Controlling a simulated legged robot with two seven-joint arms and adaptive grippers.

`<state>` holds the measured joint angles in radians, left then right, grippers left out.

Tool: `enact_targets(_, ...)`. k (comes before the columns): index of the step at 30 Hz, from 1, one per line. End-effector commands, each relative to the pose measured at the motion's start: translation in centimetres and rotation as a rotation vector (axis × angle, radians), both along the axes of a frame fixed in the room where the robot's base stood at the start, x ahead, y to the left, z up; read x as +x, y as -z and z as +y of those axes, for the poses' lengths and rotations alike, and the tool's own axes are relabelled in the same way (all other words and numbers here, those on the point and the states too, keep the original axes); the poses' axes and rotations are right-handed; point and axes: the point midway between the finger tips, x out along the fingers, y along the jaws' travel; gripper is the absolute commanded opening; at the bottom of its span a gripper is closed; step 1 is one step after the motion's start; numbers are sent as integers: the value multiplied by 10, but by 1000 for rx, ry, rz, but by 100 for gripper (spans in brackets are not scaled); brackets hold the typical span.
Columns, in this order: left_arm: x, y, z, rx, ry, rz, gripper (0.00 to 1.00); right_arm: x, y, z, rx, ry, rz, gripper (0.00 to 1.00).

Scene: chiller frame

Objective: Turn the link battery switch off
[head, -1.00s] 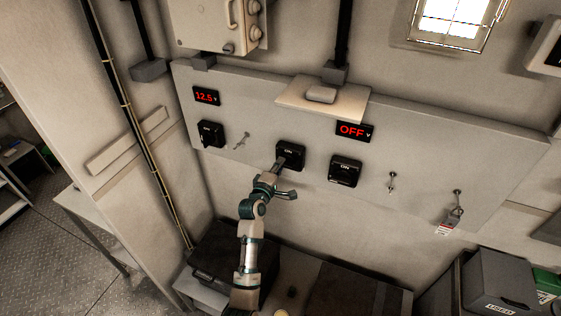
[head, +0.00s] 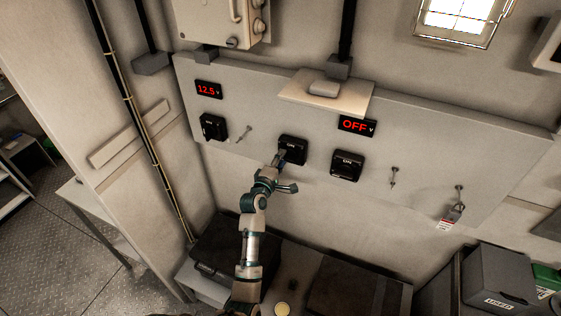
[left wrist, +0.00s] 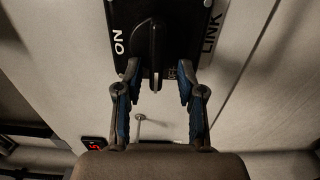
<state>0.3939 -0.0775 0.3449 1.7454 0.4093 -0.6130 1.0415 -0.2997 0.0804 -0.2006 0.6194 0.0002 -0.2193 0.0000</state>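The link battery switch (head: 293,150) is the middle black switch on the grey panel in the head view. In the left wrist view its black plate reads "ON" and "LINK", and its raised handle (left wrist: 155,45) points along the picture's vertical. My left gripper (head: 284,172) is at the switch's lower left in the head view. In the left wrist view my left gripper (left wrist: 159,76) is open, its blue-padded fingers on either side of the handle's near end, with visible gaps. Contact with the plate is unclear. My right gripper is out of view.
Other black switches sit to the left (head: 213,127) and right (head: 347,165) on the panel (head: 420,150). Red displays read 12.5 (head: 208,89) and OFF (head: 357,125). A small metal key switch (head: 244,133) is left of the link switch. Dark boxes (head: 235,250) stand below.

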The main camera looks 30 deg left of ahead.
Motion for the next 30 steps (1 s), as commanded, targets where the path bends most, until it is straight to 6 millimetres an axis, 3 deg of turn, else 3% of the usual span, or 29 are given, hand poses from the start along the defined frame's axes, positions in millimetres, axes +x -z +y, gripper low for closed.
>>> enact_targets(5,-15,1,-1,0,0,0,39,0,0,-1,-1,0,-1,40)
enact_targets(18,-103,3,-5,0,-1,4,39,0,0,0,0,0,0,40)
enact_targets(23,-116,2,-6,-1,-1,3,39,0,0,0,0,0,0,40)
enact_targets(30,-118,2,-6,-1,0,2,39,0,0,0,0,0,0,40)
